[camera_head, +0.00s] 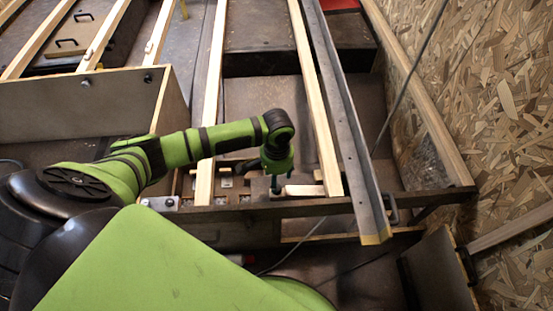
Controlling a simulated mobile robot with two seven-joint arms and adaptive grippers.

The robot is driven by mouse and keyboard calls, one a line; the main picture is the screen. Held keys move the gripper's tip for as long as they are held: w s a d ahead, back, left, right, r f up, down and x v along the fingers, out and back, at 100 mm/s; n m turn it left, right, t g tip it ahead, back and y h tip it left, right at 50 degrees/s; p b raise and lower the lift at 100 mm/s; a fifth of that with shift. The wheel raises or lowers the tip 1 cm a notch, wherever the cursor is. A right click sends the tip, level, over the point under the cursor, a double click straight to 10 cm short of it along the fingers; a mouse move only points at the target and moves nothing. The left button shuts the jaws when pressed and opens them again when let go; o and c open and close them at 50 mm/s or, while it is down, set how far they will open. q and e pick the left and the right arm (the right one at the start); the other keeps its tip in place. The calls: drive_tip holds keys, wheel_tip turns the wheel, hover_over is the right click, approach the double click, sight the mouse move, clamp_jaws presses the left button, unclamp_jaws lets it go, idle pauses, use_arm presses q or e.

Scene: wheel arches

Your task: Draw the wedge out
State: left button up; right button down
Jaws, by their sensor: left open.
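A pale wooden piece that looks like the wedge (304,190) lies at the dark cross beam, just left of the end of a light wooden slat (318,110). My left gripper (275,188) points down at the left end of this piece, with its jaws open. Its fingers are small in the view, and I cannot tell whether they touch the piece or straddle it. The piece's right end meets or passes close to the slat. My right gripper is not in view.
The dark cross beam (420,199) runs across the front. A long grey metal rail (352,130) slopes beside the slat on the right. A chipboard wall (500,100) closes the right side. A grey box panel (70,107) stands at left. A cable (410,75) hangs at right.

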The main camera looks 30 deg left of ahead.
use_arm(q)
wheel_tip(320, 180, up, 6)
idle(0.7)
